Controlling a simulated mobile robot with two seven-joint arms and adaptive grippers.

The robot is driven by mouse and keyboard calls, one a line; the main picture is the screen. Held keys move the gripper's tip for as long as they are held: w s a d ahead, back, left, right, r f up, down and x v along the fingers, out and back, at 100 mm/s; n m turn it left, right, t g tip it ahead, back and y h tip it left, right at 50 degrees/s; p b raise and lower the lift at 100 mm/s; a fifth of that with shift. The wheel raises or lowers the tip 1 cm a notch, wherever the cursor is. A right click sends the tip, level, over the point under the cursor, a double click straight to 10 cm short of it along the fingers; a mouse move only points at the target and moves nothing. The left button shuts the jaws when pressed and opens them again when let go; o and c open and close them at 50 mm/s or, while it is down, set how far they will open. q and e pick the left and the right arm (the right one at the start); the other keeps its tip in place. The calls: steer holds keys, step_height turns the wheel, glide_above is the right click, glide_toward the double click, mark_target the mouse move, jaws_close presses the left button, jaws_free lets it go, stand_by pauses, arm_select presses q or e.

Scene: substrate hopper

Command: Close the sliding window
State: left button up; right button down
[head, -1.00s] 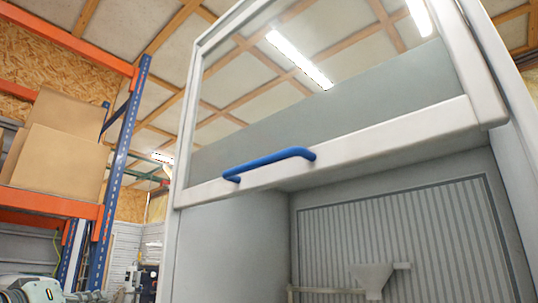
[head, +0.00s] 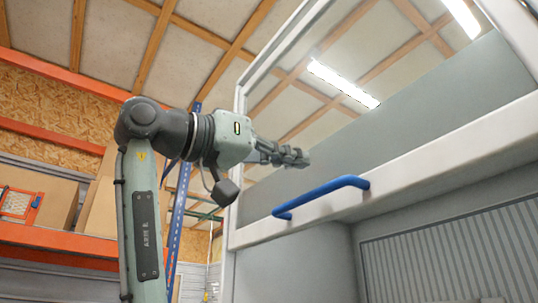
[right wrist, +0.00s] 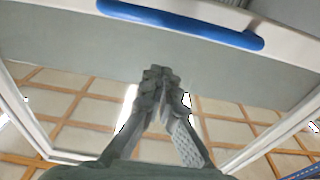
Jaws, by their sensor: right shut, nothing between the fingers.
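The sliding window (head: 440,150) is a transparent pane in a white frame, raised above an open grey chamber. A blue bar handle (head: 320,195) is fixed on its white bottom rail; the handle also shows at the top of the right wrist view (right wrist: 185,24). My right gripper (head: 303,158) is shut and empty, up and to the left of the handle in the head view, apart from it. In the right wrist view its fingertips (right wrist: 160,76) meet below the handle, in front of the pane. My left gripper is out of view.
The open chamber (head: 295,270) under the rail has grey walls and a ribbed back panel (head: 450,250). An orange and blue storage rack (head: 60,238) with cardboard boxes stands at the left, behind my arm.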

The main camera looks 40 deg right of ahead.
steer(key=shift+s+d+r, duration=0.1)
steer(key=shift+d+r, duration=0.1)
steer(key=shift+d, duration=0.85)
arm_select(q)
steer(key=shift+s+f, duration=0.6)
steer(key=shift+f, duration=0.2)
arm_select(e)
steer(key=f, duration=0.4)
steer(key=shift+a, duration=0.3)
steer(key=shift+f, duration=0.1)
